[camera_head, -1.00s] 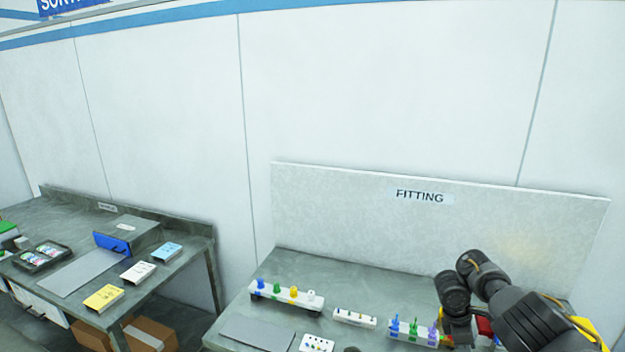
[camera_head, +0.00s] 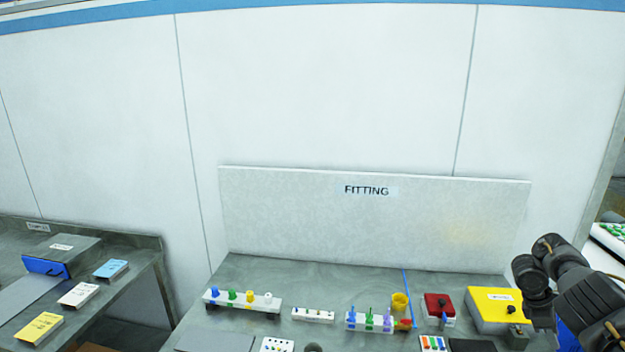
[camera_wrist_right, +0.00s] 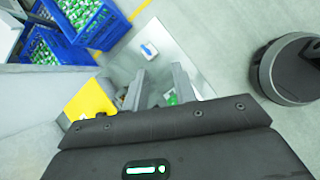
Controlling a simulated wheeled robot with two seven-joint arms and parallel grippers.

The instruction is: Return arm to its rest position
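My right arm (camera_head: 575,295) comes in at the lower right of the head view, over the right end of the fitting bench (camera_head: 330,280). The right gripper (camera_wrist_right: 158,88) shows in the right wrist view with its two grey fingers apart. Nothing is visibly held between them. In the head view its fingertips cannot be told clearly from the things behind the arm. My left gripper is not in view.
The bench holds a white rack with coloured pegs (camera_head: 243,302), a yellow cup (camera_head: 400,303), a red box (camera_head: 438,304) and a yellow box (camera_head: 490,305) beside my arm. Blue crates (camera_wrist_right: 85,18) show in the wrist view. Space above the bench is clear.

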